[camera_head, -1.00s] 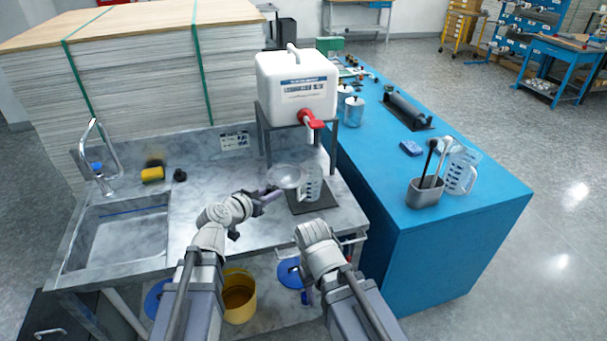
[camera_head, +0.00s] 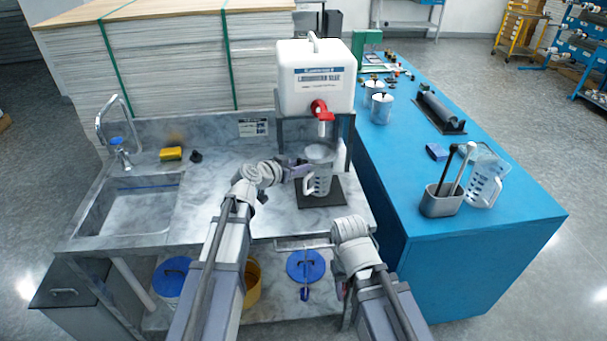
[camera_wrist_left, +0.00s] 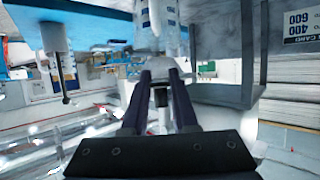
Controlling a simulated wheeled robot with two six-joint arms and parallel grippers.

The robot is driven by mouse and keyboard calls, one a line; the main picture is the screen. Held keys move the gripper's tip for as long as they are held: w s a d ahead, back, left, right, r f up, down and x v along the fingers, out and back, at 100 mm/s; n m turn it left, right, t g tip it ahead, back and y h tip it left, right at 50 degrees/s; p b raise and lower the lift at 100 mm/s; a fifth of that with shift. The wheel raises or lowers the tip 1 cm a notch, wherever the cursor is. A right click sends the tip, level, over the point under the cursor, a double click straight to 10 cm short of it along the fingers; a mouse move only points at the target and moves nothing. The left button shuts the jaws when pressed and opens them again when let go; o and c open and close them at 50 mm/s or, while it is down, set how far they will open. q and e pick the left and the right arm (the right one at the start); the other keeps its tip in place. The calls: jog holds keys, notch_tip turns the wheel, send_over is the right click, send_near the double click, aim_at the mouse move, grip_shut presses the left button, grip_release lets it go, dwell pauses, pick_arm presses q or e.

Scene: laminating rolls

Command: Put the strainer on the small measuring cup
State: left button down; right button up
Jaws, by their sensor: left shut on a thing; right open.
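The small measuring cup (camera_head: 319,185) is clear with white markings and a handle. It stands upright on a dark square mat under the tap. The strainer (camera_head: 319,153) is a round, shallow, pale bowl at the cup's mouth; whether it rests on the rim or hovers just above is unclear. My left gripper (camera_head: 303,170) reaches in from the left and is shut on the strainer at its handle side. In the left wrist view its fingers (camera_wrist_left: 160,84) are close together around a dark piece. My right gripper (camera_head: 350,230) is open and low at the counter's front; its fingers are mostly hidden.
A white water container (camera_head: 315,78) with a red tap stands on a dark frame just above the cup. A larger measuring jug (camera_head: 487,180) and a utensil holder (camera_head: 441,203) stand on the blue table.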

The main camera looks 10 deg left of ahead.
pick_arm(q)
jog(key=shift+d+f+b, duration=0.1)
jog(key=shift+f+b, duration=0.2)
jog(key=shift+f, duration=0.45)
pick_arm(e)
jog(key=shift+d+f, duration=0.4)
jog(key=shift+f, duration=0.35)
pick_arm(q)
jog(key=shift+f+b, duration=0.45)
jog(key=c, duration=0.7)
grip_release()
pick_arm(e)
jog(key=shift+f, duration=0.45)
